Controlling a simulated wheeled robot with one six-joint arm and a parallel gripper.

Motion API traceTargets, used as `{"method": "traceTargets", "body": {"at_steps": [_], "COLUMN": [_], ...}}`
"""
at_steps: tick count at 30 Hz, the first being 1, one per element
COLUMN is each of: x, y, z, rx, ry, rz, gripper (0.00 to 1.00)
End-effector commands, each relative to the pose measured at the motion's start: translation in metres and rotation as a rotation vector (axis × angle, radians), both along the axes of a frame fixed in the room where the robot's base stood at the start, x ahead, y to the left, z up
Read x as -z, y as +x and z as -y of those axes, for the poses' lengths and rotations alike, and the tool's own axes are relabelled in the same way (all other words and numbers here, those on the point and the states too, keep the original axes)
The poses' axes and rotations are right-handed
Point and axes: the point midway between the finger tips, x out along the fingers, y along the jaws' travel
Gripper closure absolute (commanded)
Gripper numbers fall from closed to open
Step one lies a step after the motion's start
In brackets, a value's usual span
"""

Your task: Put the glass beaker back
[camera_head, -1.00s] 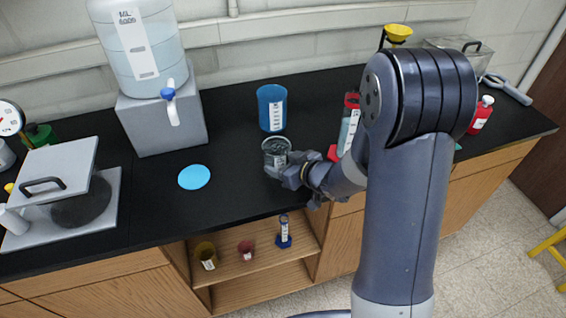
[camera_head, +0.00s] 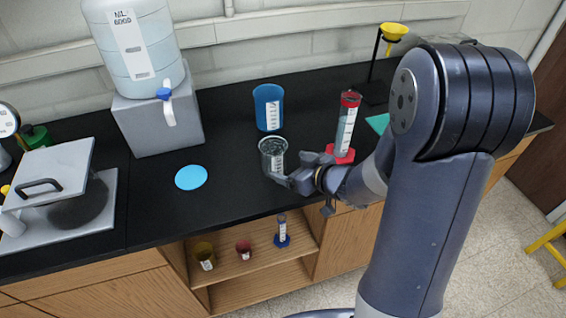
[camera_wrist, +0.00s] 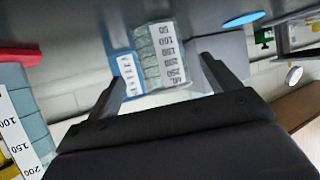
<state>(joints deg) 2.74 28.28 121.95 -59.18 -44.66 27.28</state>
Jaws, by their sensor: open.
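The glass beaker (camera_head: 273,153), clear with a white label, stands upright on the black counter, in front of the blue beaker (camera_head: 268,107). My gripper (camera_head: 281,181) is low beside its front right. In the wrist view, my gripper (camera_wrist: 165,82) is open, with the glass beaker (camera_wrist: 166,52) showing between and beyond its fingers. The blue beaker (camera_wrist: 127,75) shows partly behind the glass one there. I cannot tell whether a finger touches the glass.
A light blue disc (camera_head: 191,177) lies to the left on clear counter. A red-capped cylinder (camera_head: 346,125) stands to the right, near my arm. The shelf below (camera_head: 225,268) holds several small vessels. A water jug (camera_head: 136,42) stands on a grey block (camera_head: 157,122) at back left.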

Motion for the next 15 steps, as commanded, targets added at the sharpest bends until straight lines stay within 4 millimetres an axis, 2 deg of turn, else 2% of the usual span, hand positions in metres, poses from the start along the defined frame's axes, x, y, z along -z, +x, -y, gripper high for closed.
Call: {"method": "traceTargets", "body": {"at_steps": [6, 15], "x": [-0.02, -0.028], "y": [-0.028, -0.045], "z": [0.025, 0.037], "rx": [0.004, -0.001], "ry": [-0.001, 0.0], "rz": [0.002, 0.0], "gripper": [0.17, 0.17]}}
